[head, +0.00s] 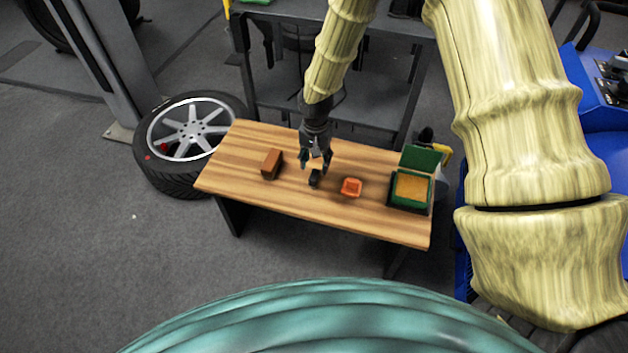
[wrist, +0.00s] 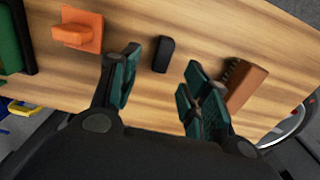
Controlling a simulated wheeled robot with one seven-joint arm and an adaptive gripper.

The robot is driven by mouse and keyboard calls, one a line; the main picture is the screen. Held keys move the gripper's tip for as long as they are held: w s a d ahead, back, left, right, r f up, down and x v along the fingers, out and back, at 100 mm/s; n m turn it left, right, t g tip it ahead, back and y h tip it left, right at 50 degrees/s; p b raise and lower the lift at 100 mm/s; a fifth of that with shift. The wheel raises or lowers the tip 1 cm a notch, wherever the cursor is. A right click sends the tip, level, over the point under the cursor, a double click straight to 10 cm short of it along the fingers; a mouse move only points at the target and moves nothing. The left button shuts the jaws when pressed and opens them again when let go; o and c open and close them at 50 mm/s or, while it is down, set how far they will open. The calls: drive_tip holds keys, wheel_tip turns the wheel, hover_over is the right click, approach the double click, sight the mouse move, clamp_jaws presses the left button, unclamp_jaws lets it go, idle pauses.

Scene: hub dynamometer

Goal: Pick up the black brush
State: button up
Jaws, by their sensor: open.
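The black brush (head: 315,179) is a small dark block with rounded ends, lying on the wooden table (head: 240,145). No bristles can be made out on it. My gripper (head: 315,164) is open and points down just above it. In the wrist view the black brush (wrist: 163,54) shows whole in the gap between the two spread fingertips, with bare wood on both sides of it. The fingers do not appear to touch it.
A brown block (head: 271,164), with a dark ribbed edge in the wrist view (wrist: 243,83), lies close to one finger. An orange object (head: 351,187) lies on the other side. An open green box (head: 411,187) stands at the right end. A wheel (head: 187,135) lies left of the table.

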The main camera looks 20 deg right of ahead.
sight(314, 175)
drive_tip(key=shift+s+a+f+b, duration=0.15)
drive_tip(key=shift+f+b, duration=0.15)
drive_tip(key=shift+f, duration=1.55)
drive_tip(key=shift+a+f+b, duration=0.1)
drive_tip(key=shift+f+b, duration=0.2)
drive_tip(key=shift+f, duration=1.5)
clamp_jaws()
